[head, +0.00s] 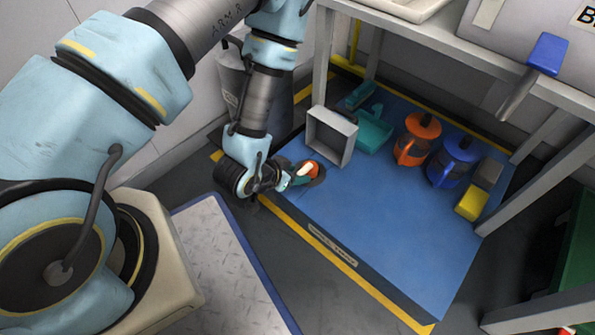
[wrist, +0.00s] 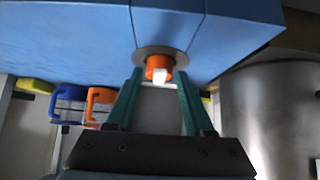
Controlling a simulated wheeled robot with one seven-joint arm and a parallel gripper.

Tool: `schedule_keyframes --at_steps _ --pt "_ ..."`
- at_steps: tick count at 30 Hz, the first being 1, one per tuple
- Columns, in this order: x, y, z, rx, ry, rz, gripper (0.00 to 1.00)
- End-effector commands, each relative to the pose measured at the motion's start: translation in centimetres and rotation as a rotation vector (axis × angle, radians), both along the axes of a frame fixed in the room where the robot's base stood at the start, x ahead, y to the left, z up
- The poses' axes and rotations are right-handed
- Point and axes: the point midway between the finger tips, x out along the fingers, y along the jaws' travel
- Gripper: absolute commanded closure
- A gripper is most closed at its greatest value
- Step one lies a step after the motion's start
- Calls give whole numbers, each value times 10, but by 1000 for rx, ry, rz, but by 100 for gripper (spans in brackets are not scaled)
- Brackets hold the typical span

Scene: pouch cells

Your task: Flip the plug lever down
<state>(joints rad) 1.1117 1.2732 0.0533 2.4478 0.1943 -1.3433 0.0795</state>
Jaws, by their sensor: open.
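The plug is an orange stub (wrist: 157,66) with a white tip (wrist: 161,76), on a round grey plate (wrist: 150,55) in the blue surface. I cannot clearly tell which part is the lever.
A grey open box (head: 333,135), a teal dustpan (head: 373,132), an orange jug (head: 417,138) and a blue jug (head: 453,162) stand behind on the mat, with a yellow block (head: 470,203) at right. A bench (head: 425,35) rises over them. The mat's front is clear.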

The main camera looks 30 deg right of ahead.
Motion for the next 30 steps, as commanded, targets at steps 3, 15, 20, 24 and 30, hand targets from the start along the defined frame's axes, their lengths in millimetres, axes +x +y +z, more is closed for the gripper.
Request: schedule_keyframes --at_steps 3,15,20,24,30 --pt "-4 15 19 3 2 1 48" --pt "-14 56 65 2 1 1 48" --pt "-16 63 71 1 0 0 48" --pt "-17 66 72 -1 -1 1 48" --pt "-17 66 71 -1 -1 1 48"
